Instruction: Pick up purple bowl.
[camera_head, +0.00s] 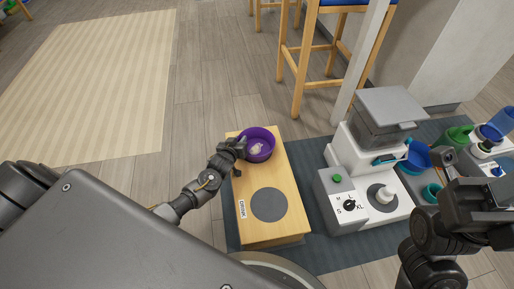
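The purple bowl (264,138) is at the far end of a wooden feeding stand (288,182), with a small pale thing inside it. My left gripper (238,147) is at the bowl's left rim, its fingertips overlapping the rim in the picture. I cannot tell whether the fingers are closed on the rim or only around it. My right gripper (462,172) is at the far right, away from the bowl, over the blue and green items; its finger opening does not show clearly.
The stand has a grey disc (268,204) on its near part and sits on a dark blue mat (310,244). A grey and white feeder machine (354,150) stands to its right. A wooden chair (302,74) is behind. Bare floor lies left of the stand.

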